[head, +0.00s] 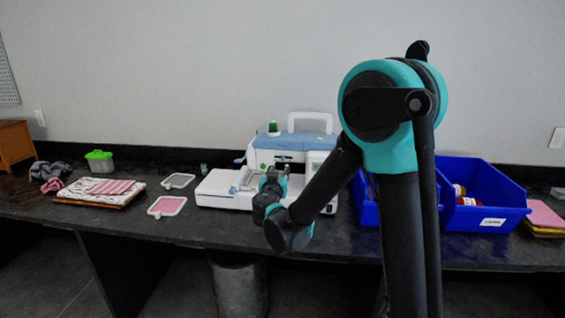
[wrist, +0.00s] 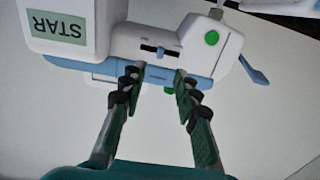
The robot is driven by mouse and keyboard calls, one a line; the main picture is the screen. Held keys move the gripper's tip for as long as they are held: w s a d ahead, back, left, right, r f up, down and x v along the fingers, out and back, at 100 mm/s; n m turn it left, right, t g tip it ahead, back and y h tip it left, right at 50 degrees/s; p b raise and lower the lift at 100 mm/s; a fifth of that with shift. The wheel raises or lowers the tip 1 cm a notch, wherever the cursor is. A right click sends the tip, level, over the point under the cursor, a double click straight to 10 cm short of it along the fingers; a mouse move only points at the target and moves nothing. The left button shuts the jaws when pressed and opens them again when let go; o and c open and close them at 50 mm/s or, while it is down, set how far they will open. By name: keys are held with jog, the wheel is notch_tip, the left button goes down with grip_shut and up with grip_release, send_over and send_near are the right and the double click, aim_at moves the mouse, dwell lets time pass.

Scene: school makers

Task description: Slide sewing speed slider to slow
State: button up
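The white and light blue sewing machine (head: 262,143) stands on the dark counter, partly hidden by my arm in the head view. In the wrist view its body (wrist: 70,75) fills the top, with a green STAR label at upper left. The speed slider (wrist: 160,51) appears as a small dark slot on the white front panel, left of a round green button (wrist: 212,38). Which end of the slot is slow cannot be read. My gripper (wrist: 157,75) is open and empty, its two fingertips apart just below the slot. Contact with the machine cannot be told.
A blue bin (head: 490,190) with bottles stands right of the machine, behind my arm. Left are folded fabrics (head: 100,188), small hoops (head: 167,206), a green container (head: 100,161) and a wooden box (head: 15,143).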

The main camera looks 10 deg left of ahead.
aim_at(283, 159)
jog(key=w, duration=0.8)
jog(key=shift+w+d, duration=0.15)
jog(key=shift+c, duration=0.6)
grip_shut()
